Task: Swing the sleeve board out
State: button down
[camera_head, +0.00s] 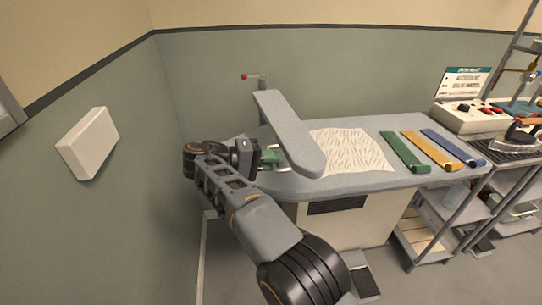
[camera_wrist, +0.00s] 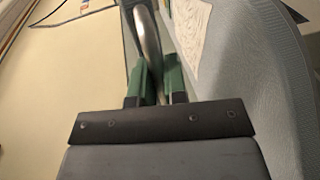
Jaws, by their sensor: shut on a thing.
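In the wrist view, the green fingers of my gripper (camera_wrist: 155,85) are shut on a curved metal bar (camera_wrist: 148,40). Where the bar joins the board is hidden. A large grey surface fills the right of the wrist view.
Green, yellow and blue strips (camera_head: 434,149) lie on the table's right part. An iron (camera_head: 522,132) and a control box (camera_head: 470,115) stand farther right. A red-tipped lever (camera_head: 245,77) rises behind the board. A white wall box (camera_head: 88,143) is at left, with clear floor below.

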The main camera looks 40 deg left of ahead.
jog(key=shift+w+d, duration=0.15)
jog(key=shift+w, duration=0.05)
jog(key=c, duration=1.3)
grip_release()
jog(key=shift+w, duration=0.1)
jog(key=shift+o, duration=0.5)
jog(key=shift+r, duration=0.1)
